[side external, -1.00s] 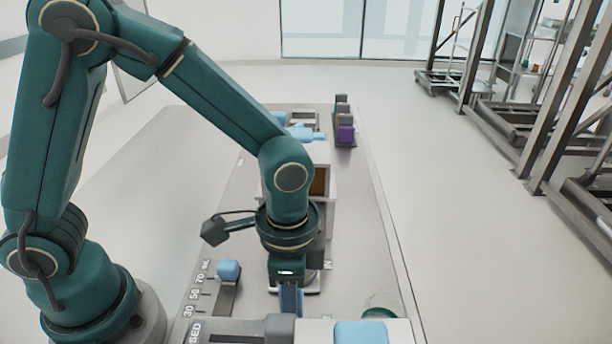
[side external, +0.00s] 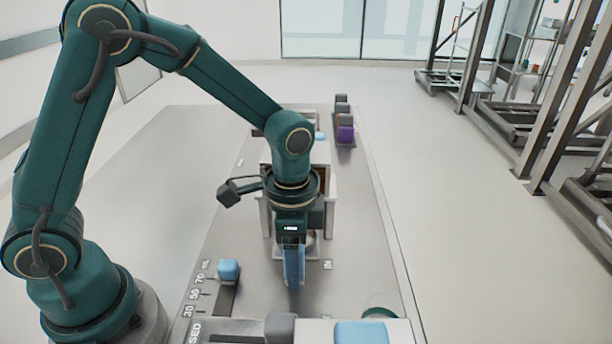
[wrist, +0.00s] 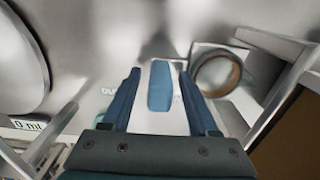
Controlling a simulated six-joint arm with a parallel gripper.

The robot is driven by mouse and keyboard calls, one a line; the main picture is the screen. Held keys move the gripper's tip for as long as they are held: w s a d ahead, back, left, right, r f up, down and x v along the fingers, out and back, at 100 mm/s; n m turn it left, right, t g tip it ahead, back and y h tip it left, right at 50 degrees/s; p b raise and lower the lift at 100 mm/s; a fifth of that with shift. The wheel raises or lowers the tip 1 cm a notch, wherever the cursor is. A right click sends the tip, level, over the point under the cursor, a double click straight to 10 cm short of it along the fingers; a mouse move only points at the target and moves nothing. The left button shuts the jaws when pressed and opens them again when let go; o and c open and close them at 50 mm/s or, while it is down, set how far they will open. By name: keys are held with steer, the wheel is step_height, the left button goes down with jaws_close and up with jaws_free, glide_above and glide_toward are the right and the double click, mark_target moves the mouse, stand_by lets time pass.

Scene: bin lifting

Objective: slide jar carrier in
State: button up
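In the wrist view, my gripper (wrist: 160,95) is open, with a dark blue finger on each side. A lighter blue bar, perhaps a handle (wrist: 160,87), shows between the fingers, with visible gaps on both sides. It lies over a white surface with partly hidden lettering. To its right is a round rim with a brown band (wrist: 218,72) on a pale square base; I cannot tell for sure that this is the jar and its carrier. In the side view, my gripper (side external: 293,268) points down before the white housing (side external: 331,190) and hides much of what lies below.
An IN label (side external: 328,265) is right of my gripper. A slider with a blue knob (side external: 228,270) and scale stands left. A glass rim (side external: 380,312) and a white box with a blue block (side external: 360,333) are in the foreground. Dark and purple blocks (side external: 345,133) stand behind.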

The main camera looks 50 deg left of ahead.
steer(key=shift+r, duration=2.6)
